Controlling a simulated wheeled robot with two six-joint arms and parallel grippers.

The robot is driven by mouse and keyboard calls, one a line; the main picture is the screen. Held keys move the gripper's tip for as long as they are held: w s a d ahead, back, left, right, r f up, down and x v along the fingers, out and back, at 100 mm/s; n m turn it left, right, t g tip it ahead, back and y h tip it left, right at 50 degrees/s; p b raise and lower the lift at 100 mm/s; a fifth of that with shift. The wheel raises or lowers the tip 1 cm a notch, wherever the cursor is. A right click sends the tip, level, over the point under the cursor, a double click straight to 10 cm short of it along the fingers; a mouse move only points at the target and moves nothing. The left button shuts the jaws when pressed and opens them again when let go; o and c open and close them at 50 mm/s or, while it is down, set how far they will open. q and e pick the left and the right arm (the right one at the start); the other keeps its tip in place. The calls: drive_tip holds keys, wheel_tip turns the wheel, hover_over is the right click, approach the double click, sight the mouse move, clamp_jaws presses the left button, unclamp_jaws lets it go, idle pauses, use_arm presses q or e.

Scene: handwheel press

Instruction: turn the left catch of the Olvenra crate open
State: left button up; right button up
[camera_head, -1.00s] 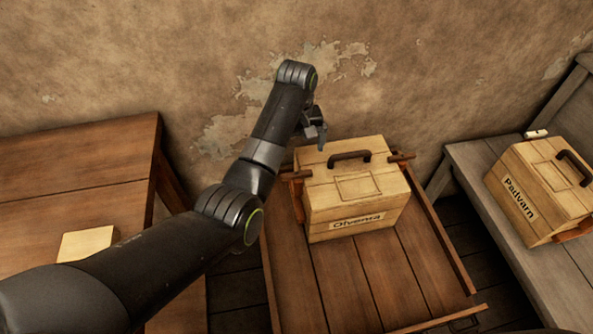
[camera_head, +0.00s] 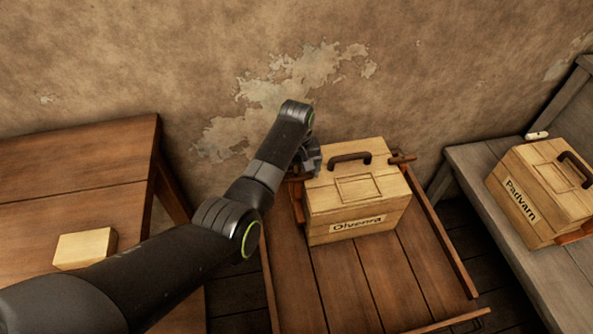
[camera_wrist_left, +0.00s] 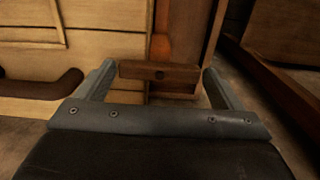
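The Olvenra crate (camera_head: 345,207) is a pale wooden box with a dark handle (camera_head: 349,159) on its lid and a name label on its front. My left gripper (camera_head: 312,158) is at the crate's back left edge and hides most of the left catch there. In the left wrist view, the catch (camera_wrist_left: 160,76) is a brown wooden bar lying crosswise between the two fingers of my left gripper (camera_wrist_left: 160,72). The fingers are apart, one near each end of the bar; narrow gaps seem to show. The right catch (camera_head: 403,158) sticks out at the crate's right side. My right gripper is not in view.
The crate stands on a slatted wooden stand (camera_head: 375,285) with raised side rails. The Padvarn crate (camera_head: 540,195) stands on a grey bench (camera_head: 540,290) at the right. A pale block (camera_head: 84,248) lies on the brown table (camera_head: 75,180) at the left. The wall is close behind.

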use_arm(q)
drive_tip(key=c, duration=0.6)
drive_tip(key=shift+r+m+p, duration=0.25)
drive_tip(key=shift+m+p, duration=1.05)
drive_tip(key=shift+p, duration=0.05)
drive_tip(key=shift+c, duration=0.2)
drive_tip(key=m+p, duration=0.2)
drive_tip(key=m, duration=0.1)
drive_tip(key=shift+m, duration=0.3)
drive_tip(key=m+p, duration=0.1)
drive_tip(key=m, duration=0.3)
drive_tip(key=shift+f+m, duration=0.1)
drive_tip(key=shift+m, duration=0.2)
drive_tip(key=m+p, duration=0.1)
drive_tip(key=m, duration=0.4)
drive_tip(key=shift+w, duration=0.1)
drive_tip(key=shift+m, duration=0.4)
drive_tip(key=o, duration=0.9)
drive_tip(key=shift+f, duration=0.1)
drive_tip(key=shift+o, duration=0.2)
